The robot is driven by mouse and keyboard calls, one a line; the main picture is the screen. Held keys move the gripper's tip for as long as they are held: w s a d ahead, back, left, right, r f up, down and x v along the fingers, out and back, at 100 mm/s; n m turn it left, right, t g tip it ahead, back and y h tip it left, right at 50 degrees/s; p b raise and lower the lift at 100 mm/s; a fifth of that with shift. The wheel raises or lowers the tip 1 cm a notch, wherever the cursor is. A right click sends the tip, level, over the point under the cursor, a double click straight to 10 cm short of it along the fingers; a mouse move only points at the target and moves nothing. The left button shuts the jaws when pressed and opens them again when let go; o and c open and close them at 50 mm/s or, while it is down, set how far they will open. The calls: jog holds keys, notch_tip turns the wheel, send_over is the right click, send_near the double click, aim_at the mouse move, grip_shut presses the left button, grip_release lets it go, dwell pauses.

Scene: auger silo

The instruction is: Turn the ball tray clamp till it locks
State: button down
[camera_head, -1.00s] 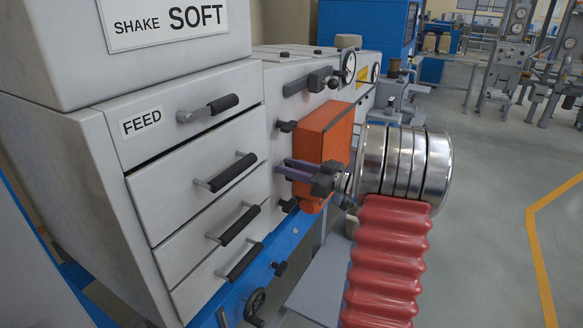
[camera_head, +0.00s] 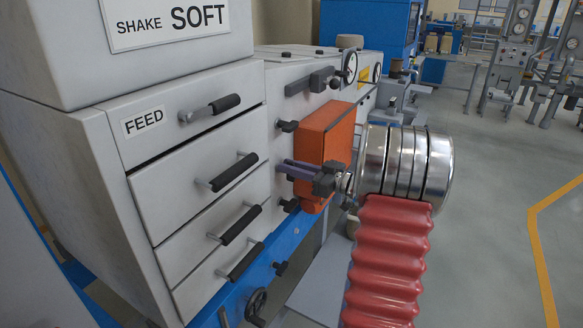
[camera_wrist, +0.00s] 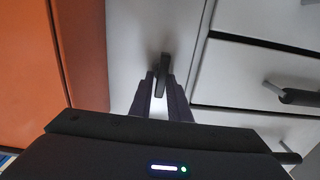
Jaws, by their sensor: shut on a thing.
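My gripper (camera_head: 285,168) reaches left to the pale front panel of the machine, just left of the orange box. In the wrist view its dark fingers (camera_wrist: 160,90) are closed around a small black lever, the clamp (camera_wrist: 163,66), which stands out from the white panel. The clamp's tip shows above the fingers and looks nearly upright in that view, slightly tilted. In the head view the fingers hide this clamp. Whether it is locked cannot be told.
Similar black clamps sit above (camera_head: 287,126) and below (camera_head: 289,205) the gripper. The orange box (camera_head: 322,140) stands close beside the fingers. Drawers with black handles (camera_head: 234,172) are to the left. Open floor (camera_head: 490,220) lies to the right.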

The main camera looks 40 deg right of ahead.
jog(key=shift+d+m, duration=0.2)
jog(key=shift+m, duration=0.1)
jog(key=m, duration=0.5)
jog(key=f+m, duration=0.1)
jog(key=m, duration=0.5)
jog(key=f+m, duration=0.1)
jog(key=m, duration=0.5)
jog(key=shift+w+d+f, duration=0.1)
jog(key=shift+w+d, duration=0.15)
jog(key=shift+d, duration=0.15)
jog(key=shift+a, duration=0.1)
jog(key=c, duration=2.1)
grip_release()
jog(key=shift+o, duration=1.3)
jog(key=shift+r, duration=0.2)
jog(key=shift+d, duration=0.25)
